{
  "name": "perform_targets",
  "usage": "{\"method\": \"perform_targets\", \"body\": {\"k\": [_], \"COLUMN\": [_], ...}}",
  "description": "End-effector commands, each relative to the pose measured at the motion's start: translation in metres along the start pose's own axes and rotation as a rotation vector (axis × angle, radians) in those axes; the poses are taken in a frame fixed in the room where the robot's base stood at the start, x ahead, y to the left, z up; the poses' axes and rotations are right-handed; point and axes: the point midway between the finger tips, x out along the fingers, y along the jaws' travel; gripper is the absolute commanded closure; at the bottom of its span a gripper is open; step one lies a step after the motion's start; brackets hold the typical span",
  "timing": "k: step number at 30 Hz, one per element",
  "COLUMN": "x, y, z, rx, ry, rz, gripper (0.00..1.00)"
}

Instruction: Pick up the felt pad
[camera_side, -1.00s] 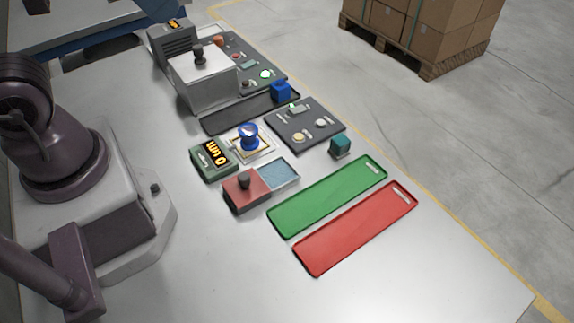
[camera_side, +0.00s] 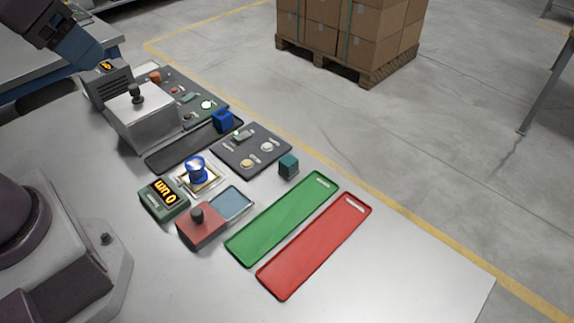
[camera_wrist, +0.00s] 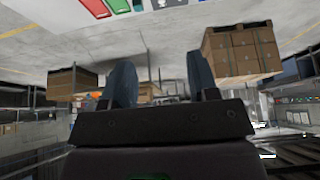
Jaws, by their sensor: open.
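My gripper (camera_wrist: 163,82) is open and empty in the wrist view, its two blue-grey fingers wide apart with only distant room between them. In the side view part of my gripper (camera_side: 84,48) shows at the upper left, above the far end of the bench and away from the small items. No thing is clearly recognisable as the felt pad. A flat blue-grey piece (camera_side: 231,202) lies beside a red block with a dark knob (camera_side: 201,226); I cannot tell whether it is felt.
A green tray (camera_side: 284,217) and a red tray (camera_side: 314,246) lie at the right. A teal cube (camera_side: 289,166), a blue knob on a small plate (camera_side: 197,170), a display box (camera_side: 164,198), a button panel (camera_side: 251,150) and a metal box (camera_side: 143,116) crowd the middle. The front bench is clear.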

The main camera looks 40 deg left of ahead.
Motion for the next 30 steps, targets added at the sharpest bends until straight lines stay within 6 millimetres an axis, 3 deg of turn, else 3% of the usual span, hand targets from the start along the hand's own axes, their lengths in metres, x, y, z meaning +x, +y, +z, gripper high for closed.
{"method": "perform_targets", "body": {"k": [10, 14, 17, 23, 30], "x": [0.001, 0.017, 0.035, 0.082, 0.162], "y": [0.001, 0.004, 0.009, 0.023, 0.045], "z": [0.000, 0.003, -0.005, -0.039, -0.076], "rx": [0.005, 0.019, 0.037, -0.022, -0.290], "ry": [-0.006, -0.087, -0.175, -0.332, -0.471], "rz": [0.003, 0.010, 0.019, 0.019, -0.057], "gripper": [0.32, 0.32, 0.32, 0.32, 0.32]}}
